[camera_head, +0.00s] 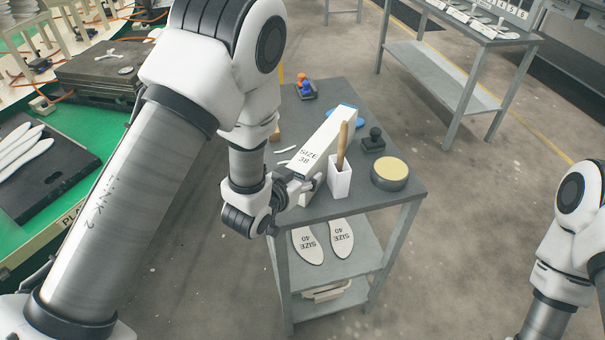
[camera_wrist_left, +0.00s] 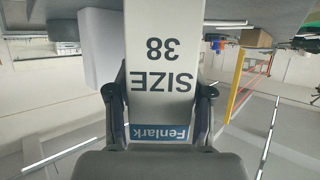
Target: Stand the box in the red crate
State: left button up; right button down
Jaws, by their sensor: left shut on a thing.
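The box (camera_head: 325,140) is long and white, marked SIZE 38, and lies lengthwise over the grey table in the head view. My left gripper (camera_head: 296,188) is shut on its near end. In the left wrist view the box (camera_wrist_left: 160,60) sits between the two fingers, with its print upside down and a blue Fenlark label at the near end. I cannot tell whether the box touches the tabletop. No red crate shows in either view. My right arm shows at the right edge of the head view, its gripper out of frame.
A white holder (camera_head: 340,178) with a wooden handle stands close beside the box. A round tin (camera_head: 390,173), a black stamp (camera_head: 373,141) and small orange and blue items (camera_head: 305,88) are on the table (camera_head: 400,207). Insoles (camera_head: 308,246) lie on its lower shelf.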

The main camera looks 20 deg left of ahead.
pick_arm(q)
jog(key=shift+s, duration=0.1)
jog(key=o, duration=1.2)
jog(key=shift+f, duration=0.1)
jog(key=shift+o, duration=0.2)
